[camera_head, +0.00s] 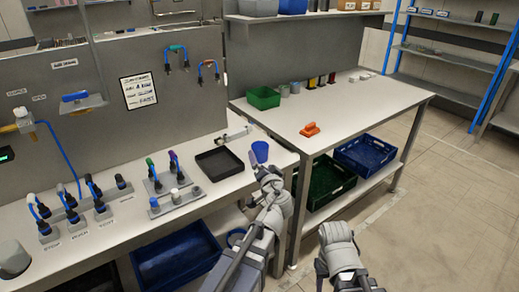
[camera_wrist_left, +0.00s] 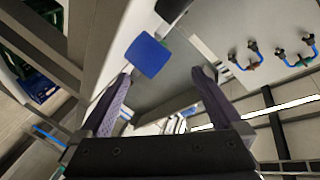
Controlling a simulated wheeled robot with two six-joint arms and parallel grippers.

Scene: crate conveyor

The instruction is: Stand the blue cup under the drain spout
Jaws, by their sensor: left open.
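The blue cup (camera_head: 260,151) stands on the front bench near its right end, beside the black tray (camera_head: 219,166). A grey spout-like fitting (camera_head: 235,133) sticks out at the end of the grey panel, behind the cup; I take it for the drain spout. My left gripper (camera_head: 263,170) is just in front of the cup, open. In the left wrist view the cup (camera_wrist_left: 147,56) shows beyond the gap between the spread fingers (camera_wrist_left: 165,73), nearer the left fingertip. No contact is visible.
A green bin (camera_head: 263,98) and an orange object (camera_head: 310,129) are on the right-hand table. Blue and green crates (camera_head: 365,155) sit on its lower shelf. Small hose fittings (camera_head: 100,208) stand at the left of the front bench. The bench's front edge runs close to my left arm.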

